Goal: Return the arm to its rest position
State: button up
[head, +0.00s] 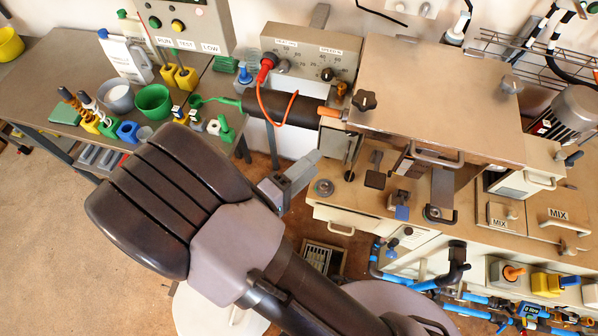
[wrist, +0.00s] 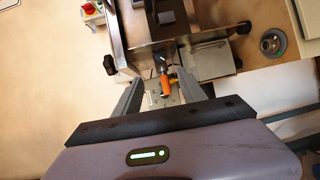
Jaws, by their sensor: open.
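My arm reaches across the head view from the bottom, its dark ribbed link and purple-grey joint in front. My gripper (head: 292,180) shows as a grey jaw beside the machine's left front corner, over the floor gap. In the wrist view my gripper (wrist: 162,82) has its two grey fingers spread apart. An orange-tipped part (wrist: 167,84) shows between the fingers in that view. Nothing is seen clamped, and its distance from the fingers cannot be told. Part of the gripper is hidden behind my arm in the head view.
The machine (head: 440,95) with its flat brown top stands close right of the gripper. A dark cylinder (head: 285,108) with an orange cable (head: 272,117) lies behind it. A table (head: 60,60) with cups and coloured holders is left. Open floor (head: 60,230) lies at lower left.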

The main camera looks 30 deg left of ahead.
jog(key=v, duration=0.3)
jog(key=shift+s, duration=0.3)
jog(key=w+d+r+m+g+h, duration=0.1)
jog(key=d+r+m+g, duration=0.3)
jog(key=d, duration=0.3)
jog(key=w+d+r+m+g+h, duration=0.1)
jog(key=d+r+m+g, duration=0.1)
jog(key=d+m+g, duration=0.35)
jog(key=w+d+r+m+g, duration=0.1)
jog(key=d+r+m+g, duration=0.3)
jog(key=d, duration=0.5)
jog(key=d+r+m+t+y, duration=0.2)
jog(key=r+m+y, duration=0.15)
jog(key=r, duration=0.25)
jog(key=d+r+m+t+y, duration=0.2)
jog(key=d+r+y, duration=0.1)
jog(key=r+y, duration=0.25)
jog(key=s+f+b, duration=0.1)
jog(key=f+b, duration=0.5)
jog(key=f, duration=0.1)
jog(key=s+f+g+b, duration=0.1)
jog(key=s+f+b, duration=0.1)
jog(key=f+b, duration=0.5)
jog(key=shift+s+a+f+m+h, duration=0.2)
jog(key=shift+s+f+m+h, duration=0.1)
jog(key=shift+f, duration=0.5)
